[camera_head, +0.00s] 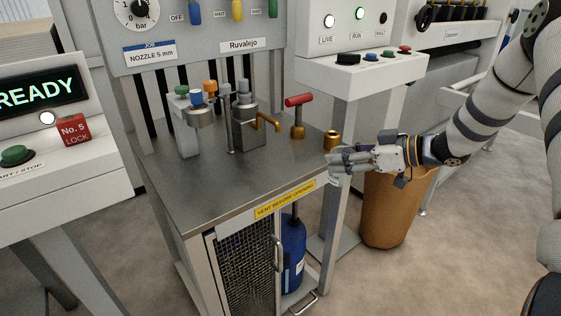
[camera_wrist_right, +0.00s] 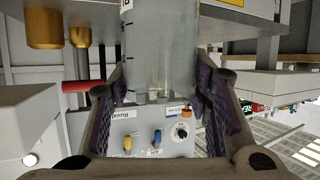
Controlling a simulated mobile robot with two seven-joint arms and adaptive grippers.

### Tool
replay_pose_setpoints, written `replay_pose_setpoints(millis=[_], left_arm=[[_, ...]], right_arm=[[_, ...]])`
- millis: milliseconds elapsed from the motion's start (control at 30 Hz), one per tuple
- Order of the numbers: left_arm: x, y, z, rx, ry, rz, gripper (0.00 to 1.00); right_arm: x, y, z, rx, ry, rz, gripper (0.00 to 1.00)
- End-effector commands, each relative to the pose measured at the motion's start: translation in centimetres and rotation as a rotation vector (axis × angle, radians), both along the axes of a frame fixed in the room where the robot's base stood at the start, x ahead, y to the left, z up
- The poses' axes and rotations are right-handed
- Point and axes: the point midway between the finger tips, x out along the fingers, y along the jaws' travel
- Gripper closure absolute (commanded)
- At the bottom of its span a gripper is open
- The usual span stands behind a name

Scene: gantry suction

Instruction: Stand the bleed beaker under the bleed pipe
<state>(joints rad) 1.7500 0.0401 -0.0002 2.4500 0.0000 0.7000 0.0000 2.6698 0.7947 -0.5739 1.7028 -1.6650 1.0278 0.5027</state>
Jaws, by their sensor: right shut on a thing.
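The bleed beaker, a clear vessel with dark graduation marks (camera_wrist_right: 160,45), is between the purple-padded fingers of my right gripper (camera_wrist_right: 165,105) in the right wrist view. In the head view my right gripper (camera_head: 346,161) is shut on it at the right front corner of the steel bench; the fingers largely hide the beaker there. The bleed pipe, a bent brass spout (camera_head: 267,122), sticks out from the grey block in the middle of the bench, to the left of and behind the gripper. My left gripper is out of view.
On the bench (camera_head: 215,185) stand a red-handled brass valve (camera_head: 298,112), a brass cylinder (camera_head: 331,140) close behind the gripper, and a clamp with coloured caps (camera_head: 201,108). The bench front is clear. A brown bin (camera_head: 388,215) stands below the gripper.

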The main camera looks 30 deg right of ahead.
Motion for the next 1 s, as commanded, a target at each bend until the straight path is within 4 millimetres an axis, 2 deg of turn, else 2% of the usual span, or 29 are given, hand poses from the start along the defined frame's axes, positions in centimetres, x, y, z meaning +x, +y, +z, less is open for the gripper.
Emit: replay_pose_setpoints(millis=[100, 300, 400, 533, 733, 800, 1000], left_arm=[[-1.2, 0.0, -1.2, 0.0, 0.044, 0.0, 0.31], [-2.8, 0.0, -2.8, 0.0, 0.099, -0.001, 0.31], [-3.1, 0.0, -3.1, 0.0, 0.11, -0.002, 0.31], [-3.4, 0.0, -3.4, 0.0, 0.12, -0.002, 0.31], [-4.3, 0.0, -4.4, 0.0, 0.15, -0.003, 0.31], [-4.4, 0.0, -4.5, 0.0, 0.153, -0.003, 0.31], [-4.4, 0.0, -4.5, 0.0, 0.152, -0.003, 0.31]], right_arm=[[3.1, 1.6, -0.8, 0.0, 0.009, 0.004, 0.85], [8.9, 4.6, -1.0, -0.002, 0.01, 0.004, 0.85], [10.6, 5.5, -0.7, -0.002, 0.008, 0.002, 0.85], [12.0, 6.2, -0.5, -0.001, 0.004, 0.003, 0.85], [15.6, 8.1, -0.6, 0.0, 0.004, 0.004, 0.85], [15.3, 7.8, -1.6, 0.003, 0.006, -0.001, 0.85], [15.4, 7.9, -1.5, 0.001, -0.002, 0.002, 0.85]])
